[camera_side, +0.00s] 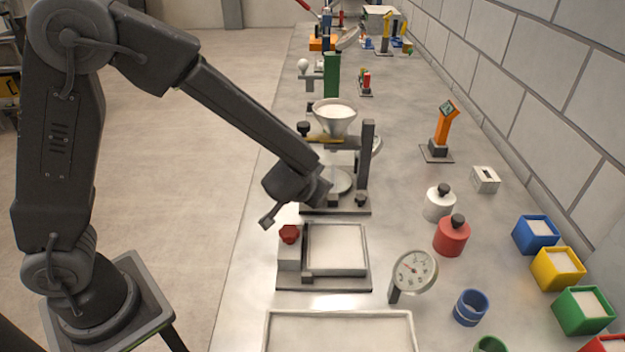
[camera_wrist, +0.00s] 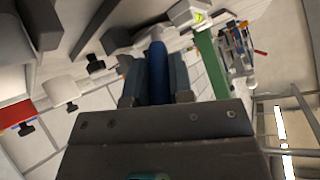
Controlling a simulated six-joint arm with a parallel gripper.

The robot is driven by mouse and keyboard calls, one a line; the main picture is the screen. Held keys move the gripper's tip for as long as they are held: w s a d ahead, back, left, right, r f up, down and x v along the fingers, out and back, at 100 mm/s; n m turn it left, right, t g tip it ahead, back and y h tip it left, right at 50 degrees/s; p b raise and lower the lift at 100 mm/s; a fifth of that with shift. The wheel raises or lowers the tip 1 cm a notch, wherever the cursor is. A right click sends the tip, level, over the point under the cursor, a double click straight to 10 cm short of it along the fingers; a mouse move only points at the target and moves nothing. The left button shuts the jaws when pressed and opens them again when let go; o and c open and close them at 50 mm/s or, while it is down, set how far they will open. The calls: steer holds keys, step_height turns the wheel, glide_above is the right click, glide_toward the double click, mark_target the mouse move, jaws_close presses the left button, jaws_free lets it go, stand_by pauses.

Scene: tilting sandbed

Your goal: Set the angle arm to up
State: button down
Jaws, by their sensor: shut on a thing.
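My gripper (camera_wrist: 157,68) is shut on a blue, rounded bar (camera_wrist: 157,50) that stands between its two fingers in the wrist view. In the side view my wrist (camera_side: 300,187) is low beside the hopper stand (camera_side: 335,208), and it hides the fingers and the blue bar. I cannot tell for sure which part is the angle arm, or its angle. The stand has a white-filled funnel (camera_side: 335,114) on top and a dark upright post (camera_side: 366,155) at its right. A sand tray (camera_side: 368,262) with a red knob (camera_side: 289,233) is in front.
A white jar (camera_side: 438,203), a red jar (camera_side: 452,237) and a round dial (camera_side: 414,270) stand to the right. An orange stand (camera_side: 442,128) is farther back. A green post (camera_side: 331,76) rises behind the funnel. Colored boxes (camera_side: 557,268) line the wall side. Bare bench lies between them.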

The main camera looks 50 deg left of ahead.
steer(key=shift+s+d+f+t+y, duration=0.15)
steer(key=shift+s+f+t+y, duration=0.15)
steer(key=shift+t, duration=0.1)
stand_by(0.4)
steer(key=c, duration=1)
jaws_free()
steer(key=shift+r, duration=0.1)
steer(key=v, duration=1.3)
steer(key=shift+s+d, duration=0.3)
steer(key=shift+s, duration=0.1)
steer(key=shift+c, duration=0.2)
